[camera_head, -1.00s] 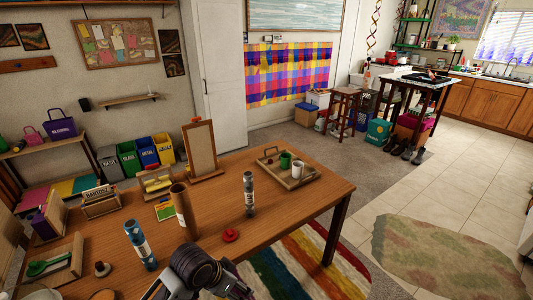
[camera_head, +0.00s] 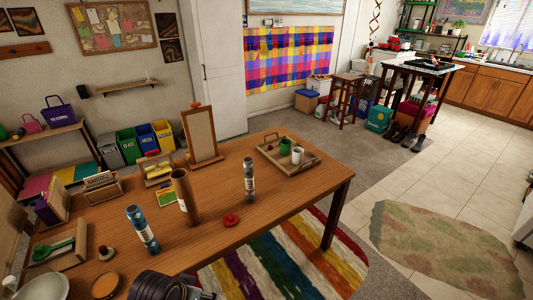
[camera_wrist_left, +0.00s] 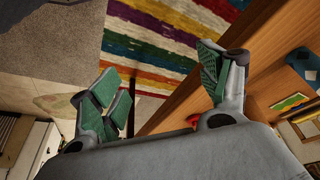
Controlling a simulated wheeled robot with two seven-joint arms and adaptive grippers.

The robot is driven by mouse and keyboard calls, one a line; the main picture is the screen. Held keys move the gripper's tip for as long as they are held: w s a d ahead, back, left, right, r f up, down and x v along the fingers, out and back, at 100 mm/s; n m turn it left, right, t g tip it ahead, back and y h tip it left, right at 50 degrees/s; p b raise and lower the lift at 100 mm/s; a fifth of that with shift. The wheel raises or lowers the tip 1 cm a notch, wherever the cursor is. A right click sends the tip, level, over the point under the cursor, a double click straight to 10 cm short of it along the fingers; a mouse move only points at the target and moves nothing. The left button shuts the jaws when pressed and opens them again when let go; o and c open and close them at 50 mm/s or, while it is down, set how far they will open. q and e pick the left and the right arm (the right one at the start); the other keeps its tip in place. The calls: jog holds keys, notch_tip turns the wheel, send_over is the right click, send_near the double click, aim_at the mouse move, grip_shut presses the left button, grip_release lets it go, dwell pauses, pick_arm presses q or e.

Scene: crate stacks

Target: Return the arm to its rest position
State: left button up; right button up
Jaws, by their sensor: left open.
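My left arm (camera_head: 160,287) shows at the bottom edge of the head view, low at the near edge of the wooden table. Its gripper is mostly cut off there. In the left wrist view my left gripper (camera_wrist_left: 158,80) is open, with its green-padded fingers wide apart and nothing between them. Below the fingers are the striped rug and the table edge. My right gripper is in neither view.
The wooden table (camera_head: 262,205) holds a blue-labelled bottle (camera_head: 142,230), a brown tube (camera_head: 184,198), a dark bottle (camera_head: 249,181), a red knob-like piece (camera_head: 231,220) and a tray (camera_head: 308,163) with two mugs. The striped rug (camera_head: 280,262) lies clear beside the table.

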pick_arm(q)
jog(key=s+a+f+g+y, duration=0.1)
jog(key=s+a+f, duration=0.1)
jog(key=f, duration=1.4)
jog(key=s+a+f, duration=0.2)
jog(key=f, duration=1.5)
jog(key=s+a+f, duration=0.2)
jog(key=s+f, duration=0.8)
jog(key=s, duration=0.1)
jog(key=s+a+f+g, duration=0.1)
jog(key=s+a+f, duration=0.2)
jog(key=s+f, duration=0.7)
jog(key=shift+s+g, duration=0.3)
jog(key=shift+s, duration=0.3)
